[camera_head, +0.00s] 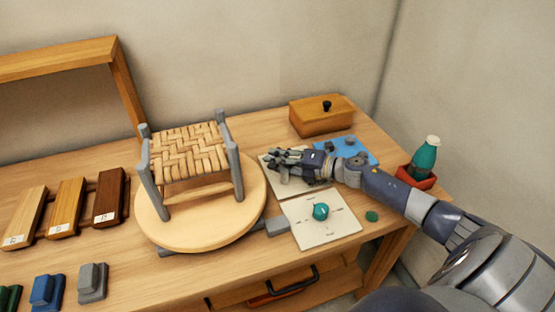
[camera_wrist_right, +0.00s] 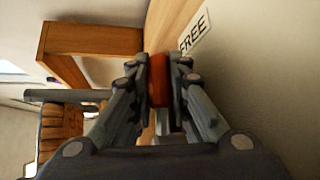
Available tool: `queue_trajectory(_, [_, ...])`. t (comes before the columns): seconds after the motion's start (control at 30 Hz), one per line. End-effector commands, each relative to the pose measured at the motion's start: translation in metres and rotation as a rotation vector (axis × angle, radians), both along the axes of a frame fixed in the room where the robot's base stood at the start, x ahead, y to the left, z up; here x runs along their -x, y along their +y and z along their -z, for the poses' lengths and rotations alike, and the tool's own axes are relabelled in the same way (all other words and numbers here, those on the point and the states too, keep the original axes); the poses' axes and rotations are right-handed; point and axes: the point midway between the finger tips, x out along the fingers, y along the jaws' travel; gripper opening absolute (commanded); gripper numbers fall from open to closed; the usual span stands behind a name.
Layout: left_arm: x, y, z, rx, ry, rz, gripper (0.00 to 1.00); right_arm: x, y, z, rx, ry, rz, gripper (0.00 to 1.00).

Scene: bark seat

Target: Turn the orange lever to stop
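The orange lever (camera_wrist_right: 159,82) shows in the right wrist view between the two fingers of my right gripper (camera_wrist_right: 158,85). The fingers lie close against both of its sides and look shut on it. Beside it a white plate (camera_wrist_right: 195,33) carries the word FREE. In the head view my right gripper (camera_head: 277,160) is over a pale plate (camera_head: 297,188) right of the turntable, and it hides the lever there. The STOP mark cannot be made out. My left gripper is not in view.
A stool with a woven seat (camera_head: 188,150) stands on a round wooden turntable (camera_head: 200,225). A second plate with a teal knob (camera_head: 320,211) lies in front of my right gripper. A wooden box (camera_head: 321,117), a blue mat (camera_head: 355,148) and a teal bottle (camera_head: 425,158) are near it.

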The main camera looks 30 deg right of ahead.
Motion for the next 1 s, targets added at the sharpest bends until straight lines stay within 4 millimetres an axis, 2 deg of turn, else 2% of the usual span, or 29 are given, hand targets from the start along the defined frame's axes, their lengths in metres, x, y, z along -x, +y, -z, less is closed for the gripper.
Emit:
queue_trajectory(0.17, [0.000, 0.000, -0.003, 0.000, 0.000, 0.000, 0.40, 0.000, -0.001, -0.001, 0.001, 0.001, 0.012, 0.00])
queue_trajectory(0.37, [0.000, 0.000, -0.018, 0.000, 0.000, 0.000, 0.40, 0.002, -0.004, -0.003, 0.000, 0.002, 0.078, 0.00])
queue_trajectory(0.7, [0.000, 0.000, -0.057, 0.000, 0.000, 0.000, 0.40, 0.009, -0.016, -0.004, -0.005, 0.005, 0.338, 0.00])
queue_trajectory(1.0, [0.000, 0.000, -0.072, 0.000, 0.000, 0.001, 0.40, 0.017, -0.027, 0.000, -0.005, 0.004, 0.582, 0.00])
